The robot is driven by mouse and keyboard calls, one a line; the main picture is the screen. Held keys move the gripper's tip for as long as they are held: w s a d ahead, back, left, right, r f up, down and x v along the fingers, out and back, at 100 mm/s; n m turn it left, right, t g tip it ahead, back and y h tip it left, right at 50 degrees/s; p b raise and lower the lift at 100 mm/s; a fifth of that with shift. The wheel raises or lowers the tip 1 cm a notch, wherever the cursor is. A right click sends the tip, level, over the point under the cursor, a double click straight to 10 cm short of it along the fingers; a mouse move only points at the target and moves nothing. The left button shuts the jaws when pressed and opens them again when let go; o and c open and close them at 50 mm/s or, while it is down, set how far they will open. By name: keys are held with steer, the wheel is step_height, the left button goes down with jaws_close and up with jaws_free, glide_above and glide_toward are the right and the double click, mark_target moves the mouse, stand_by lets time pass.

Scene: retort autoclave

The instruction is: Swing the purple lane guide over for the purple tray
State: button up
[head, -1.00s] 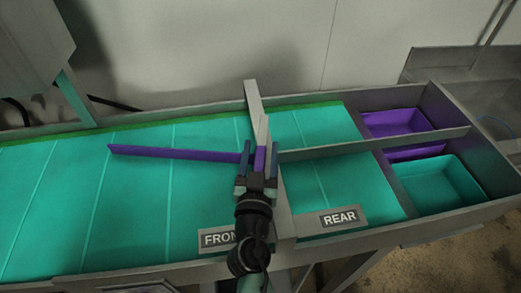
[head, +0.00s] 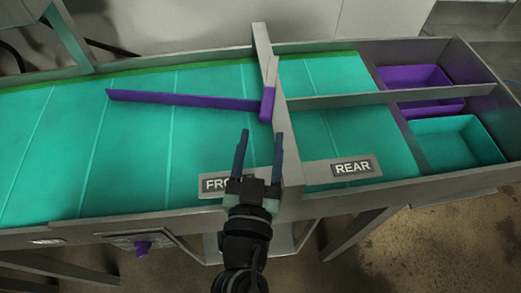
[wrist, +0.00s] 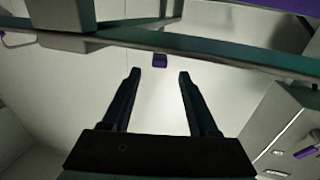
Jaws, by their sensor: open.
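The purple lane guide (head: 185,99) is a long thin bar over the teal belt in the head view. It runs left from an upright purple end piece (head: 267,104) beside the grey crosspiece. My gripper (head: 259,134) is open and empty, on the near side of that end piece and apart from it. In the wrist view my gripper (wrist: 158,75) shows nothing between its fingers. The purple tray (head: 412,75) sits in the far compartment at the right end; the teal tray (head: 457,142) sits in the near one.
A grey divider (head: 345,100) splits the lanes toward the trays. FRONT and REAR labels (head: 350,168) mark the near side of the crosspiece (head: 262,45). A purple knob (head: 143,248) sticks out from the conveyor's near side. A grey wall stands behind the belt.

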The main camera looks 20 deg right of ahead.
steer(key=shift+s+a, duration=0.2)
steer(key=shift+s, duration=0.1)
